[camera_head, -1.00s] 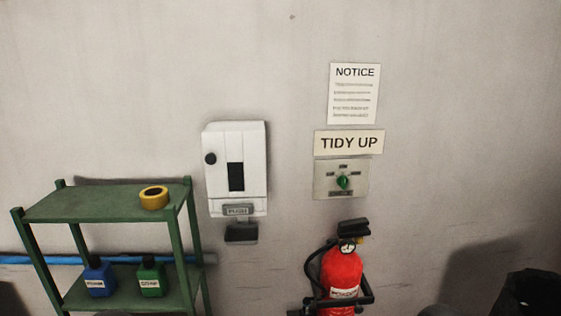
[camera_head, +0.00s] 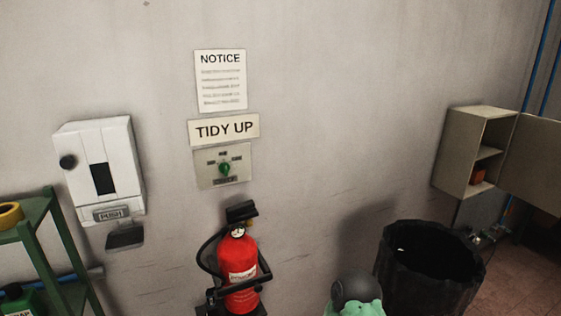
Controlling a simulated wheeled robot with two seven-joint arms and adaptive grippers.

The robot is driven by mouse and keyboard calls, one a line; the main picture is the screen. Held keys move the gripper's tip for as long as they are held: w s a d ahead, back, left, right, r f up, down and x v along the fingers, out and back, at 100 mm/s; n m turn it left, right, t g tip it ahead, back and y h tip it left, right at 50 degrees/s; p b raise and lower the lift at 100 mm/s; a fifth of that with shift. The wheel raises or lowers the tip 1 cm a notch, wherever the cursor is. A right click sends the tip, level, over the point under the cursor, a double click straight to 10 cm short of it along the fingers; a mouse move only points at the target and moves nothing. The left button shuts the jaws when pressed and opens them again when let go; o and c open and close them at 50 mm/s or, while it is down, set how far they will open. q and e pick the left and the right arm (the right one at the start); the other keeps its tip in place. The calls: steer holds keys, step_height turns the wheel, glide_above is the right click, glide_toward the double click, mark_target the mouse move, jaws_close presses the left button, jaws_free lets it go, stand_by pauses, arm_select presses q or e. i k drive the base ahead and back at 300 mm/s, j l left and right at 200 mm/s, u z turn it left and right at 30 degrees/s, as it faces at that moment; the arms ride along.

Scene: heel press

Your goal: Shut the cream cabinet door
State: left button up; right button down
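The cream cabinet (camera_head: 454,153) is fixed to the wall at the right of the head view. Its door (camera_head: 535,165) stands wide open, swung out to the right, and is cut off by the picture's edge. The inside shows a shelf and a small red-orange thing (camera_head: 477,175) in the lower part. Neither of my grippers is in view.
A black bin (camera_head: 432,275) stands on the floor below and left of the cabinet. A green-bodied thing with a dark grey round top (camera_head: 356,290) is left of it. A red extinguisher (camera_head: 240,270), white dispenser (camera_head: 99,172) and green shelf (camera_head: 40,235) line the wall.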

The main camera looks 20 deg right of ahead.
mark_target(531, 173)
steer(key=k+l, duration=0.1)
steer(key=l, duration=1)
steer(key=k+l, duration=0.15)
steer(key=l, duration=1)
steer(key=k+l, duration=0.15)
steer(key=l, duration=0.4)
steer(key=l+u, duration=0.1)
steer(key=l, duration=2.8)
